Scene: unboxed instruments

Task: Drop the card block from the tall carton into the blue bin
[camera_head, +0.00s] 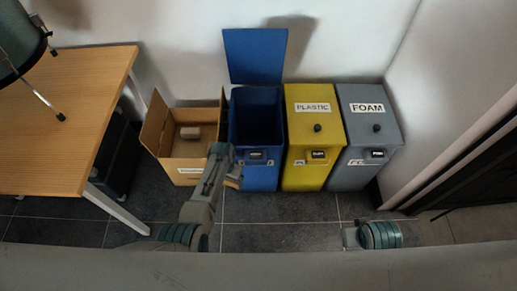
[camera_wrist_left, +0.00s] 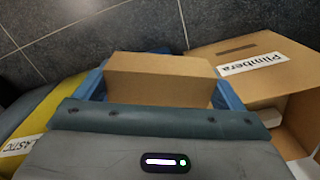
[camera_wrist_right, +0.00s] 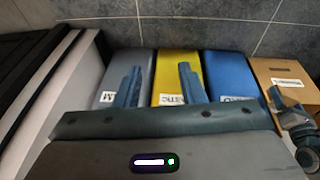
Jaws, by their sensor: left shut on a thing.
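My left gripper (camera_head: 226,168) is shut on a brown card block (camera_wrist_left: 160,78), which fills the space between its fingers in the left wrist view. In the head view this gripper is in front of the gap between the carton and the blue bin, and the block is mostly hidden. The open tall carton (camera_head: 153,126) stands left of the blue bin (camera_head: 240,150), whose lid (camera_head: 255,55) is raised. My right gripper (camera_wrist_right: 160,78) is open and empty, over the floor in front of the bins.
A pale small block (camera_head: 190,132) lies inside the carton. The yellow plastic bin (camera_head: 314,130) and grey foam bin (camera_head: 370,130) stand right of the blue bin, lids shut. A wooden table (camera_head: 70,110) is at left. Floor tiles (camera_head: 280,236) in front are clear.

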